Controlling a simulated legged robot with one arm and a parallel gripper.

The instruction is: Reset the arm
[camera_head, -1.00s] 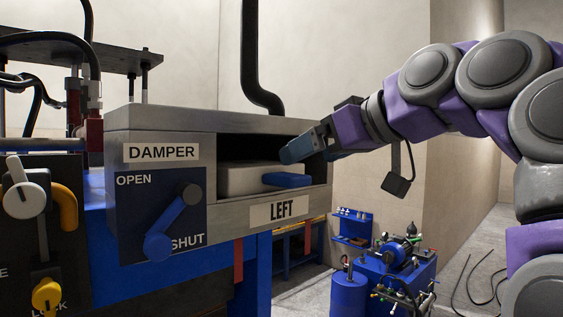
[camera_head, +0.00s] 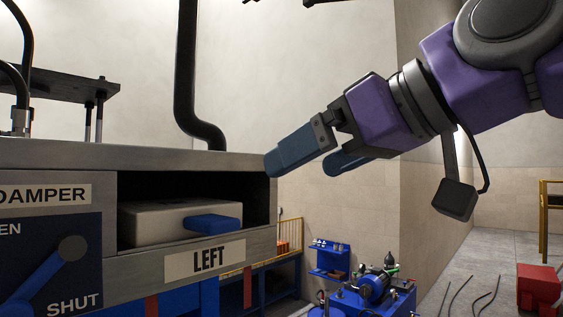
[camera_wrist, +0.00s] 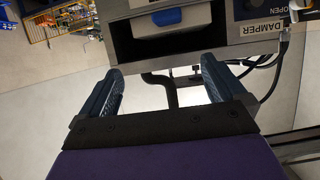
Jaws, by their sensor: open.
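My gripper (camera_head: 308,160) is in the air just right of the open slot above the LEFT label in the head view. Its two blue-grey fingers are apart with nothing between them, and it also shows open and empty in the wrist view (camera_wrist: 165,85). A pale block (camera_head: 150,222) with a blue handle (camera_head: 213,224) sits inside the slot. The blue handle also shows near the top of the wrist view (camera_wrist: 166,17). My purple and grey arm reaches in from the right.
The grey press housing (camera_head: 90,160) carries a DAMPER panel with a blue lever (camera_head: 40,280) pointing down-left, its lower end cut off. A black pipe (camera_head: 186,80) rises behind. A blue pump unit (camera_head: 375,290) stands low on the floor. Free air lies right of the housing.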

